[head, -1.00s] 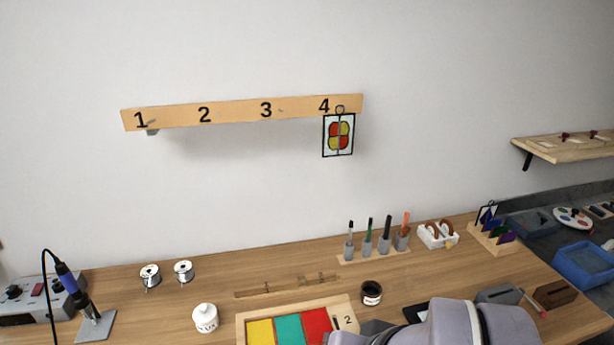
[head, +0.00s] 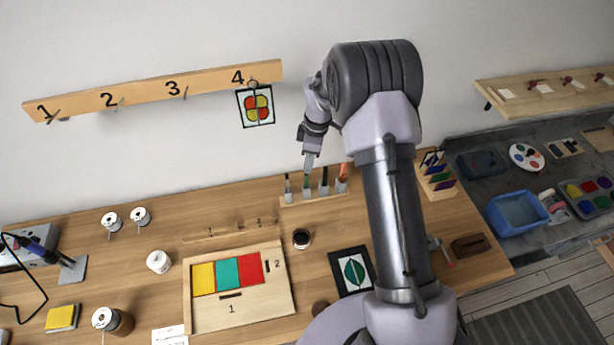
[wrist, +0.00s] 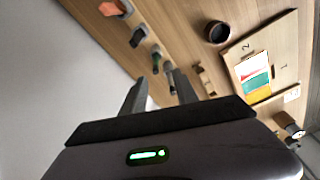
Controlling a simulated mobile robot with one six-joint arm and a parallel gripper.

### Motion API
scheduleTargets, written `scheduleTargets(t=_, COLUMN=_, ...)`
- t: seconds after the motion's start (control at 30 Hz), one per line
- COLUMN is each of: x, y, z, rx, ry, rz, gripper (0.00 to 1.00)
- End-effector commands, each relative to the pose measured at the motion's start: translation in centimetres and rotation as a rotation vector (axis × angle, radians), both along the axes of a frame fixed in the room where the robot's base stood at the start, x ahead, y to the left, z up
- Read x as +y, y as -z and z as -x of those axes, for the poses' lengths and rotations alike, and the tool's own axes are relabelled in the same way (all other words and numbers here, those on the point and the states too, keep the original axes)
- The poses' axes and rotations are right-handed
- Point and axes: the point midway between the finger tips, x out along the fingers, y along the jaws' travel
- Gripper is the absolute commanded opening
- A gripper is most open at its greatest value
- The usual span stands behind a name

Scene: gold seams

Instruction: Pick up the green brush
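The green brush (head: 306,181) stands upright in a small grey cup on a wooden strip at the back of the bench. It is second from the left in a row of brushes. My gripper (head: 309,162) is just above it, pointing down. In the wrist view the green brush (wrist: 156,62) shows just beyond the gap between the fingertips of my gripper (wrist: 159,78). The fingers are apart with nothing seen between them. Whether they touch the brush cannot be told.
A grey brush (head: 288,183) stands close on the left. A black brush (head: 324,176) and an orange brush (head: 343,171) stand on the right. A dark jar (head: 302,238) and a wooden board with coloured panels (head: 290,300) lie in front. The wall is close behind.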

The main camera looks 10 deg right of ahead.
Motion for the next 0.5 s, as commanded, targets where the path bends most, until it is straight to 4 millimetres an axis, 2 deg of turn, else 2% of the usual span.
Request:
scheduleTargets(t=0.03, x=0.2, y=1.6, z=0.0, rx=0.003, ry=0.001, rz=-0.001, gripper=0.36)
scheduleTargets(t=0.1, x=0.3, y=3.1, z=-0.1, rx=0.002, ry=0.001, rz=-0.001, gripper=0.36)
scheduleTargets(t=0.27, x=0.6, y=5.1, z=-0.3, rx=0.0, ry=0.001, rz=0.0, gripper=0.36)
scheduleTargets(t=0.5, x=1.2, y=9.4, z=-1.1, rx=0.0, ry=0.002, rz=0.0, gripper=0.36)
